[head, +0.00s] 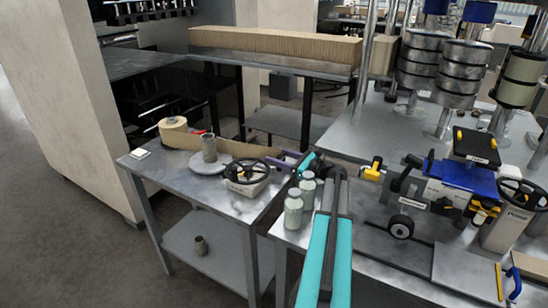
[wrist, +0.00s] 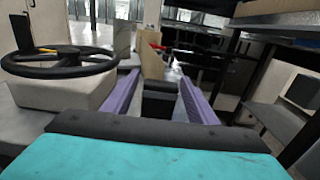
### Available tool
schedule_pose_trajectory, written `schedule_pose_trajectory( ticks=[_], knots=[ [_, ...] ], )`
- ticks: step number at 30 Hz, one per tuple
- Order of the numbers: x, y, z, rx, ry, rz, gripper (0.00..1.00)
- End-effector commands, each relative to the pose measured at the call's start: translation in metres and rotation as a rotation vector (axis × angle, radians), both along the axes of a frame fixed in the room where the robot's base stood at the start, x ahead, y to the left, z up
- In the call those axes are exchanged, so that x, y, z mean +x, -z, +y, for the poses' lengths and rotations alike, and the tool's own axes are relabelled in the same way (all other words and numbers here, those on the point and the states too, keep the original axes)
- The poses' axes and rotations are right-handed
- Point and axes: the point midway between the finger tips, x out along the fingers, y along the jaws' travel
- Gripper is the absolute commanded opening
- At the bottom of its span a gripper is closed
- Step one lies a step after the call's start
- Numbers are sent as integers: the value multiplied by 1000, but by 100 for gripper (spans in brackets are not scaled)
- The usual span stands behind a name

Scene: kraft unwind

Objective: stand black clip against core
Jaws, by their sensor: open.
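My gripper (head: 288,158) has purple fingers and reaches over the right edge of the left metal table, beside the black handwheel. In the wrist view its fingers (wrist: 158,78) stand apart. Dark blocky shapes show between and beyond them; I cannot tell whether one is the black clip, and I cannot pick it out in the head view. A grey-brown hollow cylinder, likely the core (head: 209,148), stands upright on a pale round plate (head: 206,168), left of my gripper. A similar cylinder (head: 201,246) stands on the lower shelf.
A black handwheel (head: 247,171) on a pale block stands near my gripper; it also shows in the wrist view (wrist: 62,62). A kraft roll (head: 173,130) and a brown strip (head: 236,145) are behind. Jars (head: 293,208) stand on the right bench. The left table's front is clear.

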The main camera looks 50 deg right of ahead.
Motion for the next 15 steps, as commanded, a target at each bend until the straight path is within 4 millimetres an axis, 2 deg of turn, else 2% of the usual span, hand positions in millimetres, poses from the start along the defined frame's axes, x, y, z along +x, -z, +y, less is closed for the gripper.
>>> schedule_pose_trajectory(
  ticks=[15],
  knots=[
    [-78,1,-19,0,1,0,53]
  ],
)
